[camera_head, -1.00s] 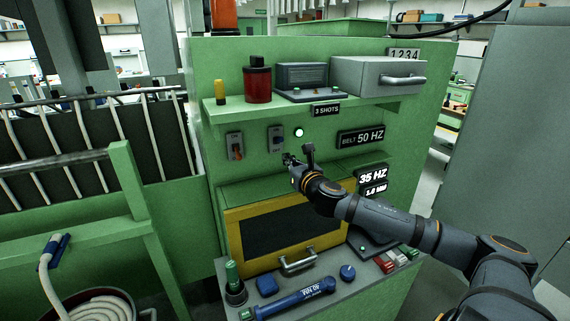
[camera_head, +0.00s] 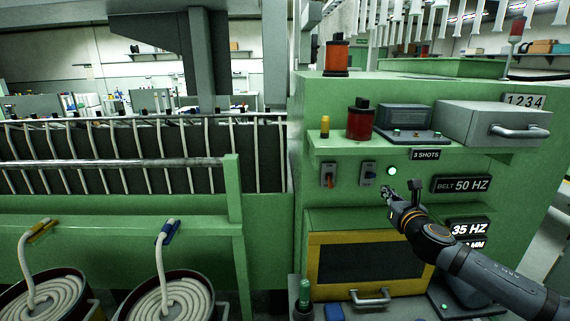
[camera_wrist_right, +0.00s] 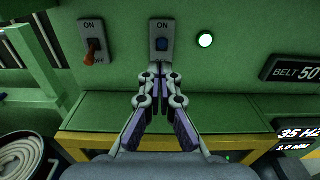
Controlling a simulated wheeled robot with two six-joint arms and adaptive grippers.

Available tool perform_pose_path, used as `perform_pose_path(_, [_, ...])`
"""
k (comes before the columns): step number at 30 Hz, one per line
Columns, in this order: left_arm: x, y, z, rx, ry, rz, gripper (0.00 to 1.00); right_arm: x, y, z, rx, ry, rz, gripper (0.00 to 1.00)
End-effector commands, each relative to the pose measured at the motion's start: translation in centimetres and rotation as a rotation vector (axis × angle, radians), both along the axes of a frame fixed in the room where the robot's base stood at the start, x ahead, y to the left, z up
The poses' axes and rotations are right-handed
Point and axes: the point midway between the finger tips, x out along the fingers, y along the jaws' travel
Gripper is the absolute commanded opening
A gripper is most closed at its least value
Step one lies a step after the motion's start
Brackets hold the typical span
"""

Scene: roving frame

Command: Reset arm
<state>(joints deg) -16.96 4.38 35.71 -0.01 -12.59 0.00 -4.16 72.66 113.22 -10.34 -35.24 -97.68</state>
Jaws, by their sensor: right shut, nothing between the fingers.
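My right gripper (camera_head: 388,190) is shut and empty in front of the green machine panel (camera_head: 450,150). The head view shows this switch (camera_head: 368,173) just up and left of the gripper. I cannot tell whether the fingers touch the panel. An orange switch (camera_wrist_right: 92,48), also marked ON, is to its left. A round lamp (camera_wrist_right: 206,40) on the right glows white-green. My left gripper is not in view.
A shelf (camera_head: 330,142) above holds a red canister (camera_head: 360,122), a control box (camera_head: 405,118) and a grey drawer unit (camera_head: 490,122). Below is a yellow-framed door with a handle (camera_head: 370,298). On the left stand cans of coiled sliver (camera_head: 178,300) by a green frame.

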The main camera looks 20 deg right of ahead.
Motion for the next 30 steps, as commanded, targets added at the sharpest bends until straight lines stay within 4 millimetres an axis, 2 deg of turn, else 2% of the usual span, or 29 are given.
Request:
perform_pose_path(2, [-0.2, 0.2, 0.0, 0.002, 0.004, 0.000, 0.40, -0.2, 0.2, -1.0, 0.051, 0.005, -0.010, 0.00])
perform_pose_path(4, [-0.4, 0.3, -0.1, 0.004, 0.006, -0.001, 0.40, -1.0, 0.9, -3.6, 0.196, 0.016, -0.041, 0.00])
perform_pose_path(5, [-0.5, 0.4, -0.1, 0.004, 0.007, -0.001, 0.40, -1.6, 1.4, -5.3, 0.291, 0.022, -0.065, 0.00])
perform_pose_path(7, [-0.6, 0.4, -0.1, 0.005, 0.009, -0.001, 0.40, -3.7, 3.0, -10.1, 0.576, 0.039, -0.153, 0.00])
perform_pose_path(9, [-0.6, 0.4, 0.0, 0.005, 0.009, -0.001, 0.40, -6.7, 5.0, -15.2, 0.906, 0.052, -0.288, 0.00])
perform_pose_path(12, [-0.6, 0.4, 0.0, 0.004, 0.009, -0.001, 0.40, -11.5, 8.3, -21.1, 1.329, 0.048, -0.522, 0.00])
perform_pose_path(15, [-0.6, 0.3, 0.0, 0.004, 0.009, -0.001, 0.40, -15.8, 11.3, -24.8, 1.642, 0.020, -0.753, 0.00])
perform_pose_path(18, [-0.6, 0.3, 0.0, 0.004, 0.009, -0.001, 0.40, -19.5, 13.8, -27.2, 1.870, -0.023, -0.973, 0.00])
perform_pose_path(21, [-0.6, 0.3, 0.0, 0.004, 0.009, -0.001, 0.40, -22.8, 16.2, -28.7, 2.044, -0.078, -1.185, 0.00])
perform_pose_path(27, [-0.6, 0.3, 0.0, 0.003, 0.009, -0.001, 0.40, -29.0, 20.7, -30.3, 2.287, -0.230, -1.630, 0.00])
perform_pose_path(29, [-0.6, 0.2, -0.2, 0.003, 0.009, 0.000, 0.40, -30.2, 21.7, -31.1, 2.321, -0.280, -1.745, 0.00])
perform_pose_path(30, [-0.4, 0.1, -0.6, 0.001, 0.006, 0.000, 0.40, -29.6, 21.3, -33.1, 2.306, -0.278, -1.739, 0.00])
